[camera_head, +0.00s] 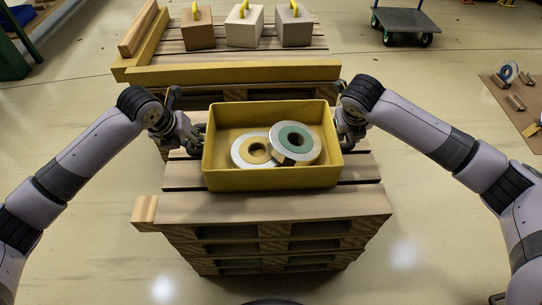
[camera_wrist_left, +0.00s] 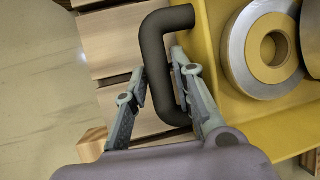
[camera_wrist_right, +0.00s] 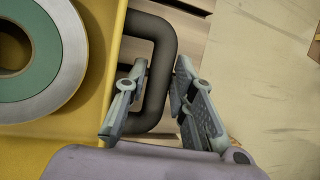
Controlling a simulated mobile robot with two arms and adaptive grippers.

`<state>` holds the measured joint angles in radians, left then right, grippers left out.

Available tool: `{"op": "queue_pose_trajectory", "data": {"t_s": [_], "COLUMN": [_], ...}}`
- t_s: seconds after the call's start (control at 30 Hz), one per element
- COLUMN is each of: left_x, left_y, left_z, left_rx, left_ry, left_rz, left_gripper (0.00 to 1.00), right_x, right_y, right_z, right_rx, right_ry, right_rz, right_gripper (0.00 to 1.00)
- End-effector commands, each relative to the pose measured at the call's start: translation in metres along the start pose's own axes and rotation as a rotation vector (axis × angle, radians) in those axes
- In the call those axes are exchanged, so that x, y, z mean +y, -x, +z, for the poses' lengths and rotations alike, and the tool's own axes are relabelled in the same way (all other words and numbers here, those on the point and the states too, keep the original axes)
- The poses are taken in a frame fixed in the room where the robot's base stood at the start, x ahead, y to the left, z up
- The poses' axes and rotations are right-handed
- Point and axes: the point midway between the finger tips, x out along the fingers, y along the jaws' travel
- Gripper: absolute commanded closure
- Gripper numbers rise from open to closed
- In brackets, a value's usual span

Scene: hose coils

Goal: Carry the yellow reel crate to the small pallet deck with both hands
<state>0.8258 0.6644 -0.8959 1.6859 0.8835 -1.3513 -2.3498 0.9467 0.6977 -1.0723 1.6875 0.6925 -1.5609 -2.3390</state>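The yellow reel crate (camera_head: 270,178) sits level on a stack of wooden pallets (camera_head: 270,208). Two reels lie inside it, one with a yellow centre (camera_head: 256,150) and one with a green centre (camera_head: 295,142), the latter tilted over the first. My left gripper (camera_wrist_left: 160,70) is open, its fingers on either side of the crate's dark left handle (camera_wrist_left: 155,60). My right gripper (camera_wrist_right: 161,68) is open, its fingers on either side of the dark right handle (camera_wrist_right: 162,90). A low pallet deck (camera_head: 225,60) with yellow edge beams stands behind the stack.
Three blocks with yellow handles, brown (camera_head: 198,30), cream (camera_head: 244,27) and grey (camera_head: 293,27), stand at the deck's back. A yellow beam (camera_head: 235,72) edges its front. A dark trolley (camera_head: 403,20) is at the back right. A brown mat (camera_head: 515,100) lies at right.

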Motion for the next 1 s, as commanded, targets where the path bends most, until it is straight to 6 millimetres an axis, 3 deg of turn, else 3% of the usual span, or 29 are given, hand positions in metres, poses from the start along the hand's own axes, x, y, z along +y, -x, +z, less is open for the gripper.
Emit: {"op": "queue_pose_trajectory", "data": {"t_s": [0.17, 0.67, 1.0], "left_x": [-0.001, -0.002, -0.008], "left_y": [0.000, 0.002, 0.030], "left_z": [0.000, 0.001, 0.012], "left_rx": [0.000, 0.000, -0.001], "left_ry": [0.000, 0.000, 0.000], "left_rz": [-0.002, -0.004, -0.005], "left_gripper": [0.63, 0.63, 0.63], "right_x": [0.001, 0.003, -0.003], "right_y": [0.000, 0.002, 0.030], "right_z": [0.000, 0.000, 0.012], "right_rx": [0.000, 0.000, -0.002], "right_ry": [0.000, 0.003, 0.002], "right_rz": [0.002, 0.008, 0.009], "right_gripper": [0.63, 0.63, 0.63]}}
